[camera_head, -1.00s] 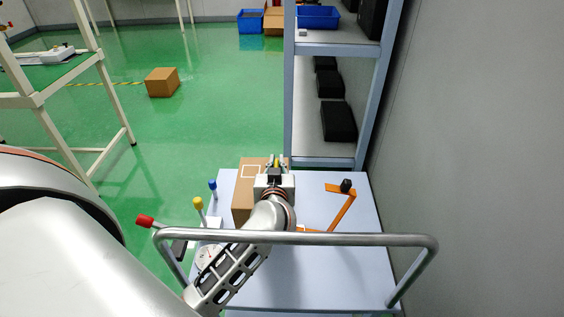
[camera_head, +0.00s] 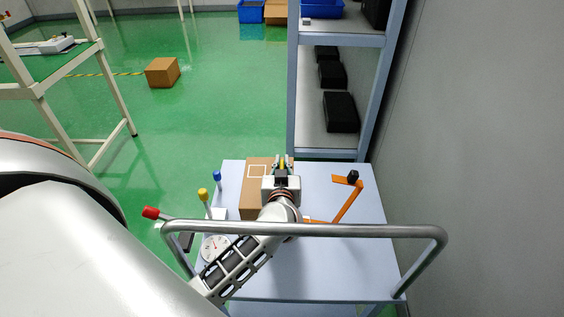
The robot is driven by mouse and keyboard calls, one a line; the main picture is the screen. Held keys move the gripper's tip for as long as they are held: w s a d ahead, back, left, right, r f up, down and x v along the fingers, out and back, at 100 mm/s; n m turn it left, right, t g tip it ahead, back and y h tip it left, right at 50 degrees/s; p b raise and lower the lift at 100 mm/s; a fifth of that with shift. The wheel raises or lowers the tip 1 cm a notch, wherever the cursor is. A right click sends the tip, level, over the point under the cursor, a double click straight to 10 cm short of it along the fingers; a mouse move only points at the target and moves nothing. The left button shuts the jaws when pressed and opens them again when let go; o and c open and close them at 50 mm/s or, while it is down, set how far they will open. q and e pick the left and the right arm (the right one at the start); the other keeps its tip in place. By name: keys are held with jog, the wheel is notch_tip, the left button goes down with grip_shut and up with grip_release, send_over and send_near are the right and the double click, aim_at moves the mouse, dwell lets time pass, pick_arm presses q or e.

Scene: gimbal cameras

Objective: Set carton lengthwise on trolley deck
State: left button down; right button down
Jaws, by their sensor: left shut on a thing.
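The brown carton (camera_head: 252,203) is at the far left part of the pale trolley deck (camera_head: 330,270), with its long side running away from me. A white outlined square shows on its top. My left gripper (camera_head: 283,161) is over the carton's right side and shut on it. The fingertips and wrist hide part of the carton. I cannot tell whether its underside touches the deck. My right gripper is not in view.
The trolley's grey handle bar (camera_head: 330,231) crosses in front. An orange angled piece with a black knob (camera_head: 352,177) lies right of the carton. A dial (camera_head: 214,248) and blue- and yellow-topped posts stand left. A shelf rack (camera_head: 340,153) stands behind.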

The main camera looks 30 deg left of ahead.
pick_arm(q)
jog(key=shift+f, duration=0.2)
jog(key=c, duration=2.1)
grip_release()
jog(key=shift+f, duration=0.2)
jog(key=v, duration=1.2)
jog(key=shift+r, duration=0.25)
